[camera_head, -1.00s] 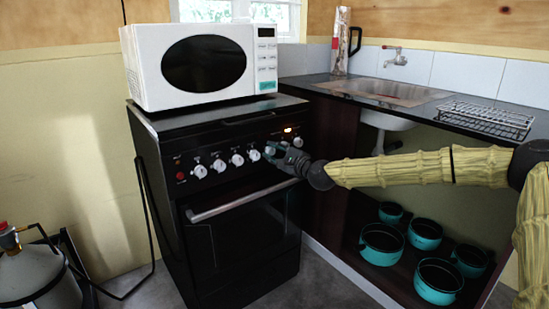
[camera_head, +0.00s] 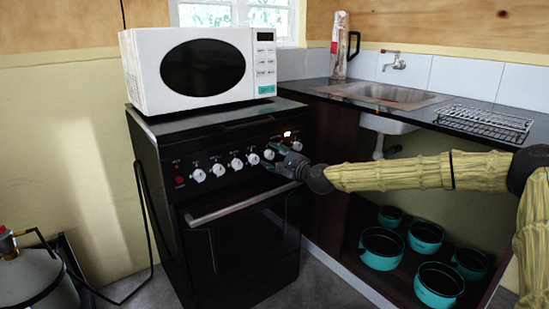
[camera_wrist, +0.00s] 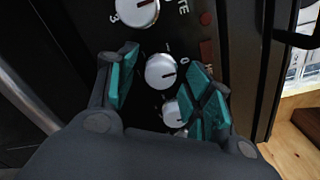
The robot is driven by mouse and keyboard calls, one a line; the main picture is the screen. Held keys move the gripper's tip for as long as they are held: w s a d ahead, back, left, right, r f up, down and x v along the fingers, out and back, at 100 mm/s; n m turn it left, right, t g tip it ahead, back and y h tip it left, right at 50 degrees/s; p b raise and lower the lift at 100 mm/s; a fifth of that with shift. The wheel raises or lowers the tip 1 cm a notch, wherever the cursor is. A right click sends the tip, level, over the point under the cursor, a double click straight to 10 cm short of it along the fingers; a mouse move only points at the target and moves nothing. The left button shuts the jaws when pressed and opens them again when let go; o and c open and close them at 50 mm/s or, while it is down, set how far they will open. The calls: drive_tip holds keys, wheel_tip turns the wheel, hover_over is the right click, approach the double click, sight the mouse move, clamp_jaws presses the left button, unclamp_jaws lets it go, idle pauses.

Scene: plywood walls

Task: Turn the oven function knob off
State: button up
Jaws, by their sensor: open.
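The black oven (camera_head: 240,240) has a row of white-silver knobs along its front panel. My gripper (camera_head: 275,156) is at the right part of this row, by a knob (camera_head: 268,154). In the wrist view my gripper (camera_wrist: 165,90) has its teal-padded fingers apart. A silver knob (camera_wrist: 160,71) with a dark pointer line shows between them, a "0" printed beside it. Another knob (camera_wrist: 173,113) lies lower, close to the right finger, and one more (camera_wrist: 137,12) is above. I cannot tell which is the function knob, or whether a finger touches one.
An orange light (camera_head: 287,133) glows on the panel. A white microwave (camera_head: 195,65) stands on the oven. The oven handle (camera_head: 240,204) runs below the knobs. A counter with a sink (camera_head: 385,95) is at right, teal pots (camera_head: 380,250) below. A gas cylinder (camera_head: 35,278) stands at left.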

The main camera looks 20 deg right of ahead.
drive_tip(key=v, duration=1.2)
idle(0.4)
drive_tip(key=s+a+f+n+g, duration=0.2)
drive_tip(key=s+a+f, duration=0.3)
drive_tip(key=f, duration=0.4)
drive_tip(key=s+a+f+n+g, duration=0.25)
drive_tip(key=a+f, duration=0.35)
drive_tip(key=f, duration=0.3)
drive_tip(key=s+a+f+n+g, duration=0.2)
drive_tip(key=s+a+f, duration=0.2)
drive_tip(key=a+f, duration=0.3)
drive_tip(key=s+f+n+g+h, duration=0.2)
drive_tip(key=s+f+n+g, duration=0.5)
drive_tip(key=s+f, duration=1.6)
drive_tip(key=s+d+f+n+g+h, duration=0.1)
drive_tip(key=s+d+f+n+h, duration=0.2)
drive_tip(key=s, duration=0.6)
drive_tip(key=s+d+f+n+g+h, duration=0.1)
drive_tip(key=s+d+n+g, duration=0.1)
drive_tip(key=s+d+n, duration=0.5)
wheel_tip(320, 180, up, 32)
drive_tip(key=s+m+p, duration=0.2)
drive_tip(key=m+p, duration=0.1)
drive_tip(key=p, duration=2.8)
drive_tip(key=shift+a+p, duration=0.35)
drive_tip(key=shift+a, duration=0.1)
